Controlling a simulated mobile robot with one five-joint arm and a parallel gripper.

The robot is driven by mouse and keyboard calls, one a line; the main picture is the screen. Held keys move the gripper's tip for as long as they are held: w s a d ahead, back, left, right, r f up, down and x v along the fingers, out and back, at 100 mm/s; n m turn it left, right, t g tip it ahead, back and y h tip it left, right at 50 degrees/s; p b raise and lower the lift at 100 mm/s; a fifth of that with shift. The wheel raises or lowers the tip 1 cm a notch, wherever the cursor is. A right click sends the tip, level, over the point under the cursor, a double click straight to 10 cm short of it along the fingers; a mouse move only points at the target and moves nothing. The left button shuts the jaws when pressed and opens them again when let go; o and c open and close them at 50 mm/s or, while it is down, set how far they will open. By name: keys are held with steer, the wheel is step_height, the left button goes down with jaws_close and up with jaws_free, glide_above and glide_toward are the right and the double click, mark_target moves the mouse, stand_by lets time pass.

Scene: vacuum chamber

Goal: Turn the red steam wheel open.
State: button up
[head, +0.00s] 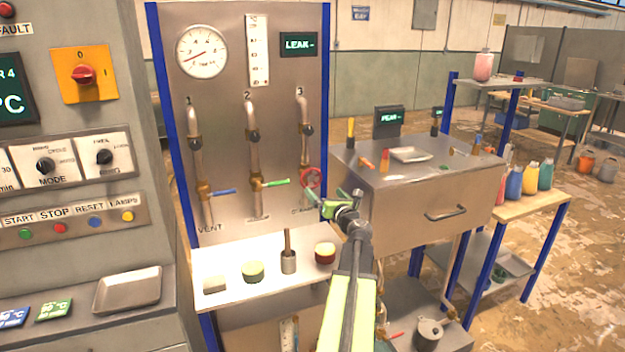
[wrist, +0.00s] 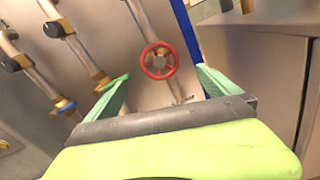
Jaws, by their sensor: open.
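The red steam wheel (head: 311,177) is a small round handwheel on the third pipe of the grey panel. It also shows in the wrist view (wrist: 144,63), ahead of my gripper and roughly centred between its fingers. My gripper (head: 328,203) has green fingers and is open and empty, just below and right of the wheel in the head view. In the wrist view the fingers (wrist: 160,88) stand wide apart, with the wheel beyond them. I see no contact with the wheel. In the head view my gripper covers part of the panel below the wheel.
Blue (head: 222,192) and green (head: 276,182) lever handles sit on the pipes left of the wheel. A steel cabinet (head: 425,200) stands right of my arm.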

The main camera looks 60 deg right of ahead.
mark_target(312, 178)
steer(key=x, duration=1.3)
